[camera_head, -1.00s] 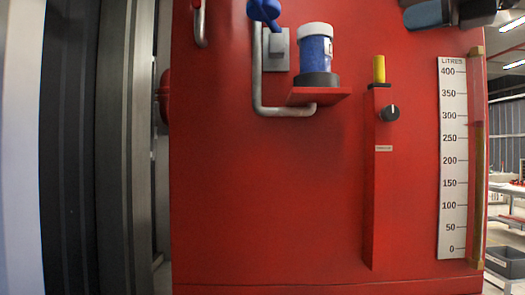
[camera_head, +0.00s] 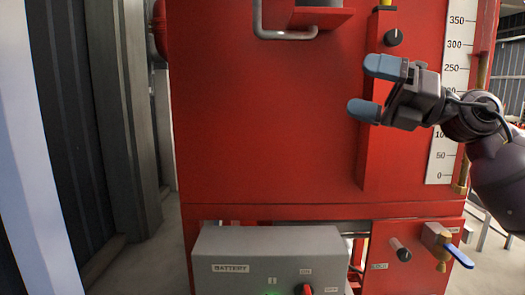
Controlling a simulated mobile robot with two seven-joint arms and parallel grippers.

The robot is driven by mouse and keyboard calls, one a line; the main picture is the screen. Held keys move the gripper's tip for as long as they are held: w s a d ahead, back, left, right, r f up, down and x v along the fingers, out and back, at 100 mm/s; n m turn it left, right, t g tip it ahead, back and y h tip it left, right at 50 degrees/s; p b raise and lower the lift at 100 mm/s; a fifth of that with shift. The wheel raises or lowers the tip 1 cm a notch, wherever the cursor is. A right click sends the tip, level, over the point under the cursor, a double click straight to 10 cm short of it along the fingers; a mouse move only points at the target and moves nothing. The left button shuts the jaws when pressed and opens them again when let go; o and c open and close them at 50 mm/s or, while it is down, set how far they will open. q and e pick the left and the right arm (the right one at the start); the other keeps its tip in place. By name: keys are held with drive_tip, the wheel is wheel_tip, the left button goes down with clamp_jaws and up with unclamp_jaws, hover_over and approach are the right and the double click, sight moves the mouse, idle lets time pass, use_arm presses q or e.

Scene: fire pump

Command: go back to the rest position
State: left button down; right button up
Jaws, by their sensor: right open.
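My right gripper (camera_head: 374,89) comes in from the right with its two blue-grey fingertips pointing left. The fingers are apart with nothing between them. It is in front of the red pump cabinet (camera_head: 265,130), below the black knob (camera_head: 393,37), and covers part of the red upright strip and the litre scale (camera_head: 460,40). Whether it touches the cabinet I cannot tell. My left gripper is not in view.
A grey battery box (camera_head: 265,250) with a red switch (camera_head: 304,289) stands low at the front. A blue-handled valve (camera_head: 459,256) and a round knob (camera_head: 400,250) are at the lower right. A grey metal post (camera_head: 125,110) stands at the left.

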drive_tip(key=d+f+m+t+h, duration=0.3)
drive_tip(key=f+m+t+h, duration=0.15)
drive_tip(key=f+m, duration=0.75)
drive_tip(key=s+d+f+m+t+h, duration=0.1)
drive_tip(key=d+f+m+t+h, duration=0.5)
drive_tip(key=f, duration=1)
drive_tip(key=f+m+t+h, duration=0.2)
drive_tip(key=f+m+t, duration=0.2)
drive_tip(key=f+m, duration=0.85)
drive_tip(key=s+d+f+m+g+h, duration=0.1)
drive_tip(key=s+f+m+g+h, duration=0.6)
drive_tip(key=s+f, duration=1.6)
wheel_tip(320, 180, down, 4)
drive_tip(key=m+g, duration=0.2)
drive_tip(key=m, duration=0.1)
drive_tip(key=shift+s+d+f+m, duration=0.25)
drive_tip(key=shift+s+m, duration=0.1)
